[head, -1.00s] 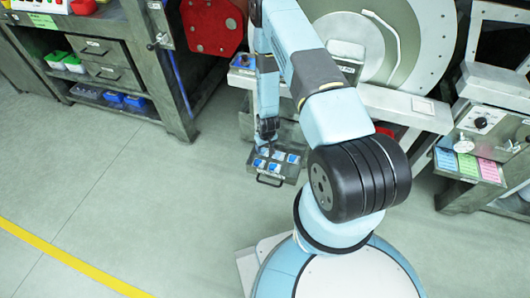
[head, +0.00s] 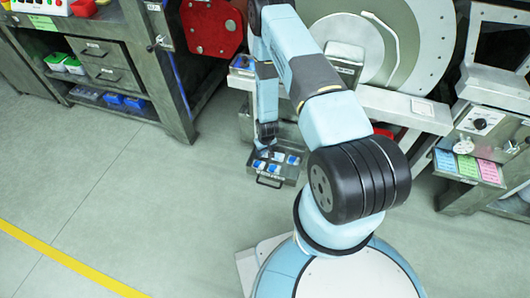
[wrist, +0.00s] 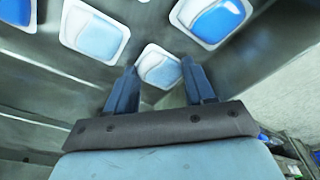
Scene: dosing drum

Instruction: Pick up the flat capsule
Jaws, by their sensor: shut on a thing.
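Several flat capsules, white-rimmed with blue faces, lie in an open grey drawer tray (head: 290,180). In the wrist view one flat capsule (wrist: 160,68) shows between the fingertips of my gripper (wrist: 160,78). My gripper is shut on this capsule, low at the tray. In the head view my gripper (head: 265,153) reaches down into the tray's back left part and partly hides what it holds. Other capsules (wrist: 95,31) and (wrist: 216,20) lie beyond the fingers in the wrist view, apart from them.
The tray's walls stand close around my gripper. A large round drum (head: 375,45) stands behind it. A workbench (head: 165,85) with bins is at the left. A panel with coloured labels (head: 467,165) is at the right. The floor at the left is clear.

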